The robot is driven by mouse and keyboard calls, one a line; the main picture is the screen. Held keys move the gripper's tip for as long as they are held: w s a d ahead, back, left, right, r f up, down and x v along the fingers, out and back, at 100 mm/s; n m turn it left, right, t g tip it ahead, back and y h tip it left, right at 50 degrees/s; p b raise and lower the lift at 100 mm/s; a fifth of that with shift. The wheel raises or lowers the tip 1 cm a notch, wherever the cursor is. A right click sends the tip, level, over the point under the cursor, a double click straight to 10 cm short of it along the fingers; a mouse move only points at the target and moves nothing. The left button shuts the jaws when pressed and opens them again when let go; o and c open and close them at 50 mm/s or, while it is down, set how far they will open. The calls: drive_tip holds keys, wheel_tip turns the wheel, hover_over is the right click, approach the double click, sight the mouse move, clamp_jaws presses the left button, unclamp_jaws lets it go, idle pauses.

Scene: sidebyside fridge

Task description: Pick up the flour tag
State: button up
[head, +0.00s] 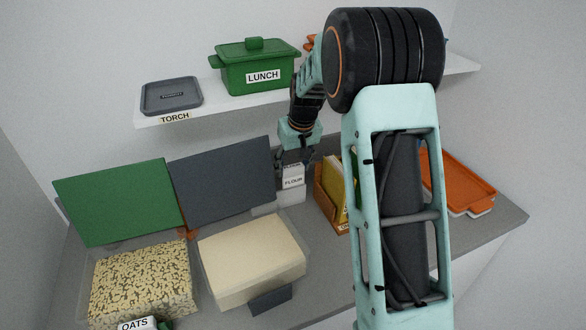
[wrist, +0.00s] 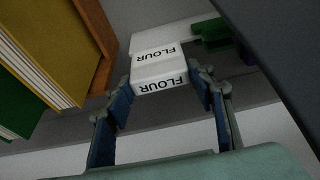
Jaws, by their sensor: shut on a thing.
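The flour tag (head: 292,182) is a small white block lettered FLOUR, in the middle of the head view beside the grey lid. It also shows in the wrist view (wrist: 160,76), with FLOUR upside down on two of its faces. My gripper (head: 294,160) is above it in the head view. In the wrist view my gripper (wrist: 171,88) has one finger on each side of the tag and is shut on it. My arm partly covers the upper part of the tag in the head view. I cannot tell whether the tag touches the counter.
A bin of oats (head: 142,285) and a bin of cream-coloured contents (head: 250,262) stand left, with green (head: 118,196) and grey (head: 222,182) lids raised. An orange holder (head: 331,198) with upright folders is right of the tag. A shelf (head: 215,104) holds a green LUNCH pot (head: 255,68).

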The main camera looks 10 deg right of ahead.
drive_tip(key=shift+r, duration=0.25)
drive_tip(key=shift+r+p, duration=1.2)
drive_tip(key=shift+r, duration=0.8)
drive_tip(key=shift+s+f, duration=0.1)
